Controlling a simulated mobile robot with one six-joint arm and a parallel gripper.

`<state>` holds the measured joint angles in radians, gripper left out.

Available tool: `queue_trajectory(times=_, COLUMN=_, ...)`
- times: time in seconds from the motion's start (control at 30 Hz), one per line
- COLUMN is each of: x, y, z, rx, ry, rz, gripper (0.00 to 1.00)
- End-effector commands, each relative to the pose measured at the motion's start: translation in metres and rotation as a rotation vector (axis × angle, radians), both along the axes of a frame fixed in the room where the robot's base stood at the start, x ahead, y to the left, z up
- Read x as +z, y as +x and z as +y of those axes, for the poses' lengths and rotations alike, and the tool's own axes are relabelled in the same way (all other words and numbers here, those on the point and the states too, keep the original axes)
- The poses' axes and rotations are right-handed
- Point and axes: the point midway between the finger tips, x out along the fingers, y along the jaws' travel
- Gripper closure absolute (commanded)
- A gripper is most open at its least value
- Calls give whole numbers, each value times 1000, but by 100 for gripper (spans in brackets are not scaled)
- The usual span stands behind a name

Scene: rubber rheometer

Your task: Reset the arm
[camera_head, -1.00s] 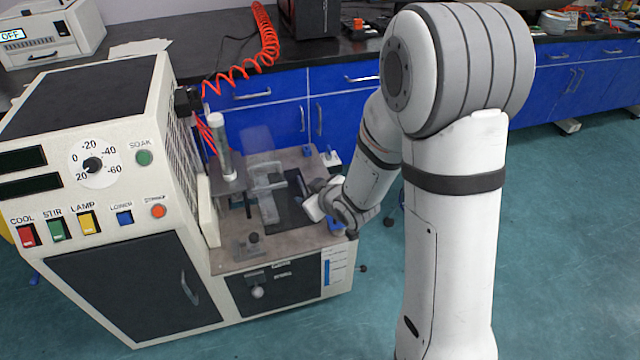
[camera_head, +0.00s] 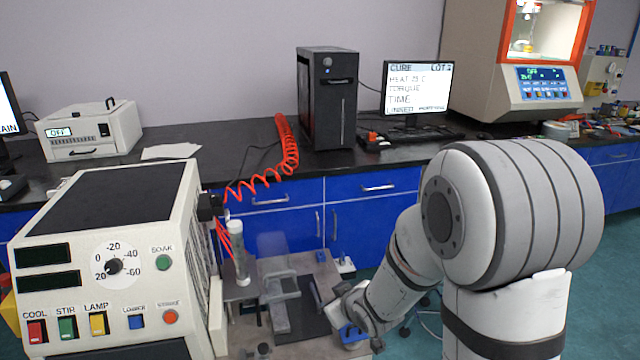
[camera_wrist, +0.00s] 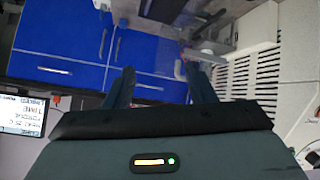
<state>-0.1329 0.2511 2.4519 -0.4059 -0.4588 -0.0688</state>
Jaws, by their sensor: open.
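My white arm stands at the right of the head view, bent over with its wrist (camera_head: 352,318) low beside the machine's grey work deck (camera_head: 325,268).
The white tester (camera_head: 108,262) with coloured switches stands at the left, close to my gripper. A red coiled hose (camera_head: 288,150) hangs behind it. The black bench (camera_head: 225,150) holds a black computer tower (camera_head: 328,100), a monitor (camera_head: 418,88) and an orange-framed machine (camera_head: 522,85).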

Motion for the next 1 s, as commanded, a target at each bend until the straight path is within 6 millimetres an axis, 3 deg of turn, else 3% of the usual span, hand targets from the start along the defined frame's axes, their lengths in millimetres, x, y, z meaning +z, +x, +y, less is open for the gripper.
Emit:
queue_trajectory(times=0.03, x=26, y=-3, z=-9, rx=-34, ry=-11, rz=13, gripper=50)
queue_trajectory(times=0.17, x=86, y=-25, z=-43, rx=-167, ry=-49, rz=108, gripper=50)
queue_trajectory(times=0.3, x=151, y=-69, z=-77, rx=-326, ry=-62, rz=249, gripper=50)
queue_trajectory(times=0.5, x=231, y=-149, z=-100, rx=-503, ry=-27, rz=467, gripper=50)
queue_trajectory(times=0.6, x=258, y=-185, z=-103, rx=-554, ry=-2, rz=558, gripper=50)
queue_trajectory(times=0.73, x=276, y=-216, z=-101, rx=-587, ry=21, rz=640, gripper=50)
queue_trajectory(times=1.0, x=280, y=-229, z=-100, rx=-599, ry=31, rz=678, gripper=50)
